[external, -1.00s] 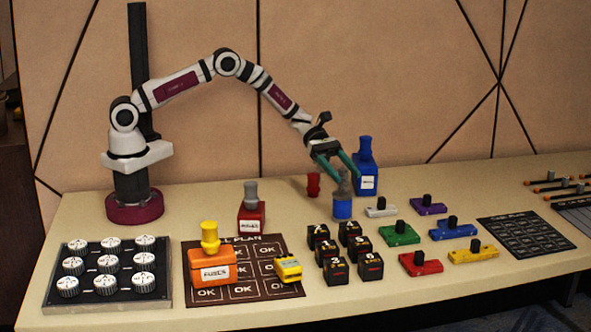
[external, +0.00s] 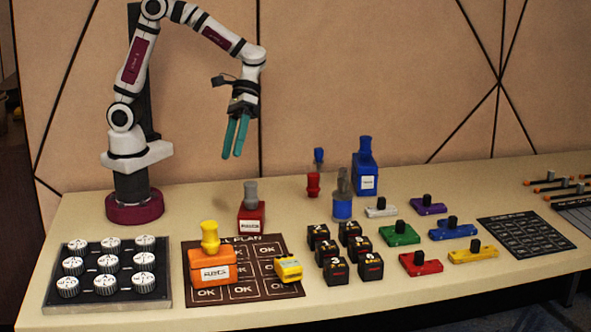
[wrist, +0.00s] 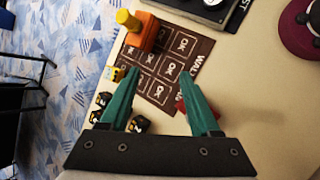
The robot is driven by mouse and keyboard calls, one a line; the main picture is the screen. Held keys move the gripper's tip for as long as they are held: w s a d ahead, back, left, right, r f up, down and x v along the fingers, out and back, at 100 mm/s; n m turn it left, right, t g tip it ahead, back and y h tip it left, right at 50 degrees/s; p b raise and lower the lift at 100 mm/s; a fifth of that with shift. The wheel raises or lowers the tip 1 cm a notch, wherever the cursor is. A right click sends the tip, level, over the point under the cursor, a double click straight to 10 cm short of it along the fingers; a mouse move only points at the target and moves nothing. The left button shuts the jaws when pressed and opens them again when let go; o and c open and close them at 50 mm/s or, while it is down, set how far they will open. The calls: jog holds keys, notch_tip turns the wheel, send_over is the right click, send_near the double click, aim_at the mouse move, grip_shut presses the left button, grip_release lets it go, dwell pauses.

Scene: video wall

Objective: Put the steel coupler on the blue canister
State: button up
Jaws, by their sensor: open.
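The steel coupler (external: 344,181) is grey and stands upright on top of the small blue canister (external: 342,209), touching it, in the external view. My gripper (external: 235,157) is open and empty, raised above the table, well to the left of the canister. Its two teal fingers point down; they also show spread apart in the wrist view (wrist: 160,75), with nothing between them. The coupler and the blue canister cannot be made out in the wrist view.
A small red canister (external: 313,187) with a blue piece above it stands behind left of the blue canister. A labelled blue container (external: 366,180) stands close behind right. A labelled red container (external: 252,219) and orange container (external: 212,268) stand left. Black cubes (external: 336,270) lie in front.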

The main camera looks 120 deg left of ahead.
jog(key=s+d+r+m+g+y, duration=0.1)
jog(key=s+d+m+g+y, duration=0.15)
jog(key=s+d+m, duration=0.4)
jog(key=s+a+m+y, duration=0.2)
jog(key=s+m+y, duration=0.1)
jog(key=s+m, duration=0.2)
jog(key=s+a+f+m+y, duration=0.1)
jog(key=s+a+m+y, duration=0.2)
jog(key=s+m, duration=0.3)
jog(key=s, duration=0.3)
